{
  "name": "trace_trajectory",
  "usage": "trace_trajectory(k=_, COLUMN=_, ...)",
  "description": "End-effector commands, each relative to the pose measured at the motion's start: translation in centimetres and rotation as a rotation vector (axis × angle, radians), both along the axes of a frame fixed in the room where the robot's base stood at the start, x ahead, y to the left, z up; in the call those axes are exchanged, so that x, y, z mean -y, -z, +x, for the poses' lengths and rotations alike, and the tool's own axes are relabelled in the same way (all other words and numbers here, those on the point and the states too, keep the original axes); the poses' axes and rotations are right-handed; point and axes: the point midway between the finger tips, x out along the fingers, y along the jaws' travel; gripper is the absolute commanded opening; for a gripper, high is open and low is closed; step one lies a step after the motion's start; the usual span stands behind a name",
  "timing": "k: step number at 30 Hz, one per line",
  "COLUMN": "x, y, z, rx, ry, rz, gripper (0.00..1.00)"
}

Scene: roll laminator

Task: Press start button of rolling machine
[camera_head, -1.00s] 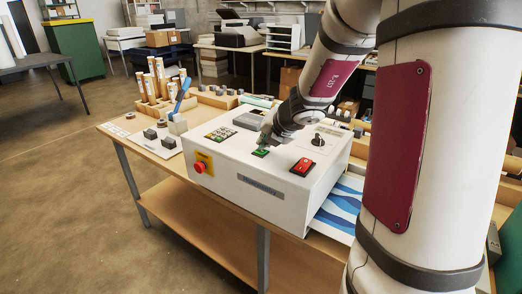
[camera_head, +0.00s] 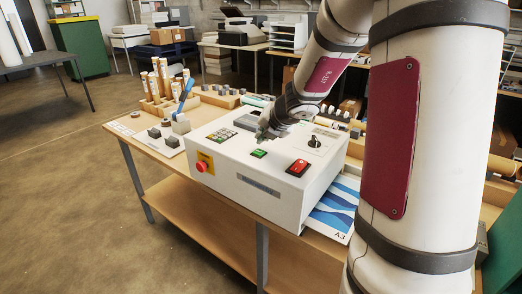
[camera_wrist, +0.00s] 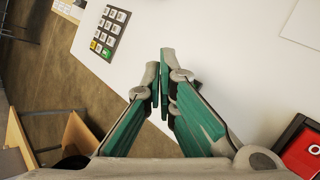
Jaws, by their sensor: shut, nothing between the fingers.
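The rolling machine (camera_head: 225,168) is a white box on the wooden table. A green button (camera_head: 258,153) is on its top, left of a red rocker switch (camera_head: 299,168). My gripper (camera_head: 263,134) is shut and empty, just behind and above the green button, apart from it in the picture. In the wrist view my gripper (camera_wrist: 160,65) points at the white top, and the green button does not show there. A keypad (camera_wrist: 109,33) is at upper left, and the red switch (camera_wrist: 303,150) is at lower right.
A red emergency knob on a yellow plate (camera_head: 203,163) is on the machine's front. A dark knob (camera_head: 314,141) stands on the top at right. Blue-patterned sheets (camera_head: 335,208) lie at the right side. Upright rolls (camera_head: 160,78) stand behind at left.

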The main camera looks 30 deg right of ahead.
Motion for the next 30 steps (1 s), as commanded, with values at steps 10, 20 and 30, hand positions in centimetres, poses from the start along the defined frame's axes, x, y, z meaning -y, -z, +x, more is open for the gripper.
trace_trajectory(k=10, x=0.0, y=-1.9, z=-0.3, rx=-0.001, ry=-0.001, rz=0.001, gripper=0.00)
trace_trajectory(k=20, x=0.0, y=-3.1, z=-0.2, rx=-0.001, ry=-0.001, rz=0.000, gripper=0.00)
trace_trajectory(k=30, x=0.0, y=-3.9, z=-0.2, rx=0.000, ry=0.000, rz=-0.002, gripper=0.00)
